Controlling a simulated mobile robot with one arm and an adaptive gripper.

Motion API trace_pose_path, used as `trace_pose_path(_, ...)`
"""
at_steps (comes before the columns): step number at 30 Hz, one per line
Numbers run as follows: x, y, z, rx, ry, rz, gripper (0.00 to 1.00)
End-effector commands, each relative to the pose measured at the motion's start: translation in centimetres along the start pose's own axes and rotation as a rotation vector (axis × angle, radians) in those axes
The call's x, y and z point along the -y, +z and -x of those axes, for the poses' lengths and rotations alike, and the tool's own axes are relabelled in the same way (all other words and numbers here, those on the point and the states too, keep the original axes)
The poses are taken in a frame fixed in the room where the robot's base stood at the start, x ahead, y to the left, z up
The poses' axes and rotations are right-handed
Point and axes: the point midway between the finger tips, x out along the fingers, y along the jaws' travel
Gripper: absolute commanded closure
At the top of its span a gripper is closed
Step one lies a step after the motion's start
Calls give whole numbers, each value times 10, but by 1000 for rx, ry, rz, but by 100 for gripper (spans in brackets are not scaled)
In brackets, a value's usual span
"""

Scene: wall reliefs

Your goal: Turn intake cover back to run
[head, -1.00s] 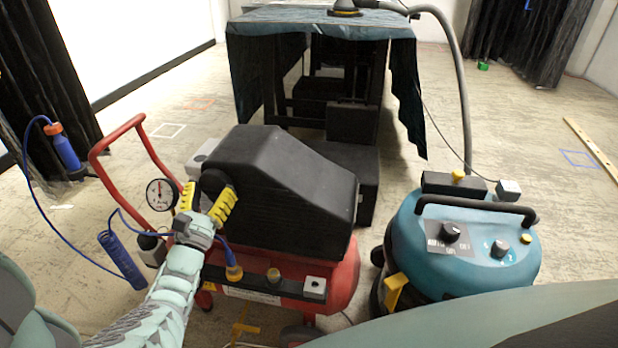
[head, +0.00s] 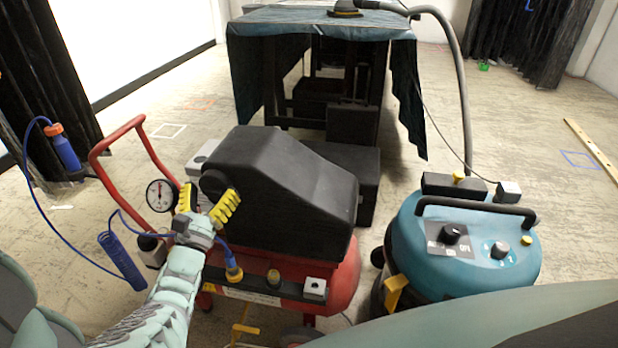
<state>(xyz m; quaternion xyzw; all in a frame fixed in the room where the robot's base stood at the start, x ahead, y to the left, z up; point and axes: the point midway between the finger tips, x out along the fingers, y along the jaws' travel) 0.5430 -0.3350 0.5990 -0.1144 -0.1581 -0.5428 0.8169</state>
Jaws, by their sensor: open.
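The red compressor (head: 342,281) stands in front of me with a large black housing (head: 285,190) on top. A round black part (head: 213,182), which looks like the intake cover, sits on the housing's left end. My gripper (head: 208,202) is open, with its yellow-padded fingers spread just in front of and below this round part. The fingers overlap its lower edge in the picture. I cannot tell whether they touch it. Any marking for the run position is hidden or too small to read.
A pressure gauge (head: 161,195) and red handle (head: 110,150) stand close left of my gripper. A blue coiled hose (head: 122,260) hangs lower left. A teal vacuum (head: 470,245) stands right of the compressor. A cloth-covered table (head: 320,24) is behind.

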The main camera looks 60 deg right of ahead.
Motion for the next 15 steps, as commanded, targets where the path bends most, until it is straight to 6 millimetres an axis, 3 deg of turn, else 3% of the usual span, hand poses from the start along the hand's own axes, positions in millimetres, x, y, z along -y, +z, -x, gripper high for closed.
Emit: trace_pose_path(15,3,-1,31,-3,-2,3,27)
